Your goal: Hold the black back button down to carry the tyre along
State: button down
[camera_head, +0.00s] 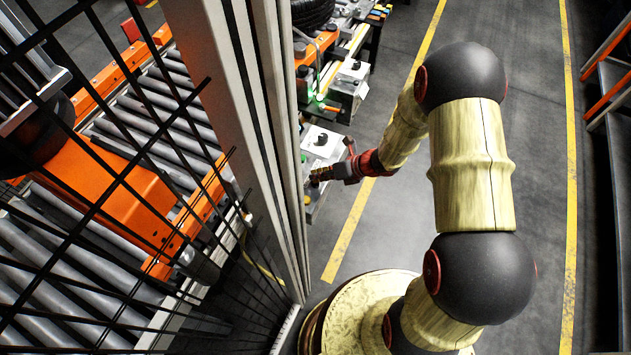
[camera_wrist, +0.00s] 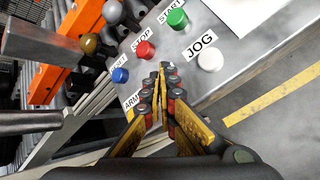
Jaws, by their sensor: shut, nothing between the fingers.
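My gripper (camera_head: 320,175) reaches left to a grey control box beside the conveyor. In the wrist view its shut fingers (camera_wrist: 162,72) are empty and lie over the panel (camera_wrist: 185,65), between the red STOP button (camera_wrist: 145,50) and the white JOG button (camera_wrist: 210,60). I cannot tell whether the tips touch the panel. No button clearly labelled as back shows, and the fingers hide part of the panel. A dark rounded knob (camera_wrist: 114,12) stands at the panel's top left; I cannot tell what it is. A black tyre (camera_head: 311,10) lies at the top of the head view.
The panel also has a green START button (camera_wrist: 178,18) and a blue button (camera_wrist: 120,75). A mesh fence (camera_head: 120,180) and pale posts (camera_head: 255,120) stand left of my arm, before the roller conveyor (camera_head: 165,125). Open floor (camera_head: 535,150) lies to the right.

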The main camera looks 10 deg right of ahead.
jog(key=shift+r+p, duration=0.7)
jog(key=shift+r, duration=0.25)
notch_tip(320, 180, up, 5)
jog(key=p, duration=0.4)
dwell(0.5)
